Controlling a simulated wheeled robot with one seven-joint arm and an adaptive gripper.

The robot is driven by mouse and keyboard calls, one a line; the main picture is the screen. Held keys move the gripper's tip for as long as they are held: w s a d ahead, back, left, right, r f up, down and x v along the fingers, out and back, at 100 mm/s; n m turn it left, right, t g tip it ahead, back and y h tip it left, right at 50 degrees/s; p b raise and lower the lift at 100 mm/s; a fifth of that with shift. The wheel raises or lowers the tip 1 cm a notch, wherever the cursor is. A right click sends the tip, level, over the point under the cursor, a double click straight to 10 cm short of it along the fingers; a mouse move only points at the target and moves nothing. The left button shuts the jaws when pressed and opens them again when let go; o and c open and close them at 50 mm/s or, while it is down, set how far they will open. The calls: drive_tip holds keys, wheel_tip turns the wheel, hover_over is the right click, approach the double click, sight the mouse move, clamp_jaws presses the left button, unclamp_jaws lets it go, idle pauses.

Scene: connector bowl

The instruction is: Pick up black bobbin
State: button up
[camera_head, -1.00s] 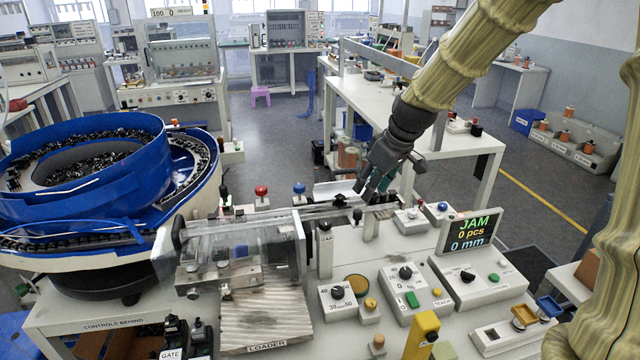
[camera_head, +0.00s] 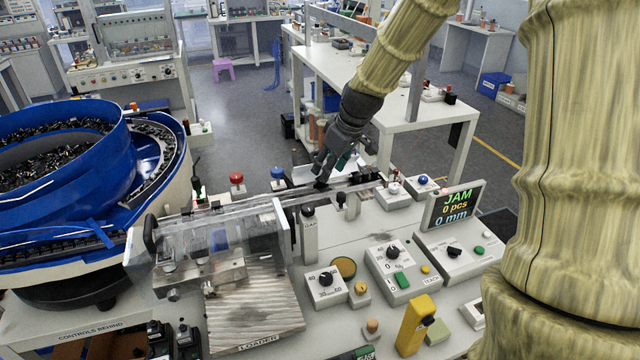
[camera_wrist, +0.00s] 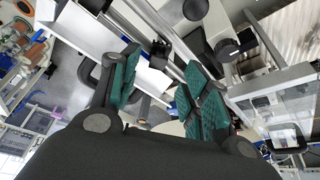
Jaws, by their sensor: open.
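My gripper (camera_head: 334,169) hangs over the clear-edged rail at the back of the bench, fingers pointing down. Its two green-padded fingers are apart in the wrist view (camera_wrist: 162,62). A small black piece (camera_head: 321,184) sits on the rail just below the fingertips; it may be the black bobbin, but it is too small to be sure. In the wrist view a small dark piece (camera_wrist: 159,50) shows between the fingertips, beside the rail. I cannot tell whether the fingers touch it. Nothing is clearly held.
A black-topped post (camera_head: 341,199) stands just in front of the rail. The blue feeder bowl (camera_head: 95,210) full of black parts is at left. A clear guard (camera_head: 215,240) covers the loader. The screen (camera_head: 455,205) reads JAM, 0 pcs.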

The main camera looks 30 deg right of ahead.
sight(321, 183)
drive_tip(key=shift+p+x, duration=0.9)
drive_tip(key=shift+x, duration=1.75)
drive_tip(key=shift+d, duration=0.1)
drive_tip(key=c, duration=0.9)
